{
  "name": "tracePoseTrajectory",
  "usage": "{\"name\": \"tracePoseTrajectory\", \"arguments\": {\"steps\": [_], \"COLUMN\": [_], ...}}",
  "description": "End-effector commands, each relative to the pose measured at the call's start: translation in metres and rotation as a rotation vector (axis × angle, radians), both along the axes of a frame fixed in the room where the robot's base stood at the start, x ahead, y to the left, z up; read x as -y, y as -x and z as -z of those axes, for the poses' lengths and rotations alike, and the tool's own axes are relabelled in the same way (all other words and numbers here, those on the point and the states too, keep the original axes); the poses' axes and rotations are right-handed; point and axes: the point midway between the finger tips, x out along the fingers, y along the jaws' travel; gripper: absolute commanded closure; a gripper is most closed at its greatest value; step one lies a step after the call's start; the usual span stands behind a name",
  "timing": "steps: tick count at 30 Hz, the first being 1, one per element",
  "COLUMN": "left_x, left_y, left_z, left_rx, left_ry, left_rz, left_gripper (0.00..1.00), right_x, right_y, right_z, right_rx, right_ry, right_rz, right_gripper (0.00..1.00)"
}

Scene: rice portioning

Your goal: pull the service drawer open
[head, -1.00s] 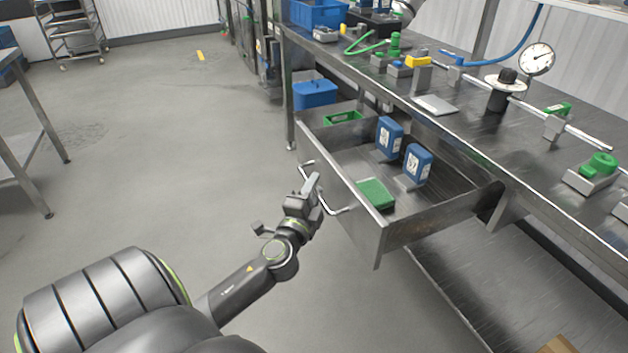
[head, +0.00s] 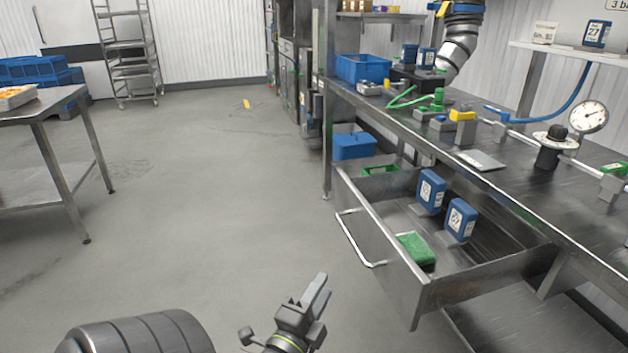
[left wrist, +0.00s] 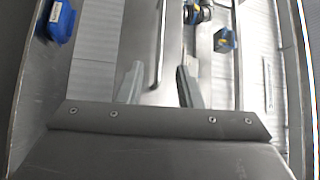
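The service drawer (head: 385,255) stands pulled out from under the steel bench, its inside showing. Its bright bar handle (head: 352,240) is on the front panel. Two blue labelled containers (head: 431,190) (head: 461,220) and a green pad (head: 416,248) are in it. My left gripper (head: 321,290) is below and left of the handle in the head view, apart from it. In the left wrist view its two fingers (left wrist: 158,85) are spread with nothing clearly held between them; that view is blurred. My right gripper is not in view.
The steel bench (head: 480,162) carries valves, a gauge (head: 588,117) and a blue crate (head: 362,68). A blue bin (head: 354,146) is beneath it. A table (head: 45,108) and a wheeled rack (head: 128,58) stand at the left. The floor (head: 200,210) between is clear.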

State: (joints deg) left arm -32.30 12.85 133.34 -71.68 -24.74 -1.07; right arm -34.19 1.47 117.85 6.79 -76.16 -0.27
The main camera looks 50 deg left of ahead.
Motion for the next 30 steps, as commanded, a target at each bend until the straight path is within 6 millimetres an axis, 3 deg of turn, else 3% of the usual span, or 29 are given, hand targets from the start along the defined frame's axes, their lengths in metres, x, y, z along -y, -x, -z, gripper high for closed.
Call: {"name": "tracePoseTrajectory", "arguments": {"steps": [9, 26, 30], "left_x": [0.009, 0.009, 0.004], "left_y": [0.021, 0.021, 0.022], "left_z": [0.004, 0.003, 0.011], "left_rx": [0.000, 0.000, -0.009], "left_ry": [0.000, -0.001, 0.046], "left_rz": [0.000, 0.001, -0.023], "left_gripper": [0.68, 0.68, 0.68], "right_x": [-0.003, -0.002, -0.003], "right_y": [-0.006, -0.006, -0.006], "right_z": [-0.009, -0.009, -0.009], "right_rx": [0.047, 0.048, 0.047], "right_ry": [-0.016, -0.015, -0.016], "right_rz": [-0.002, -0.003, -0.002], "right_gripper": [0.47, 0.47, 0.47]}}
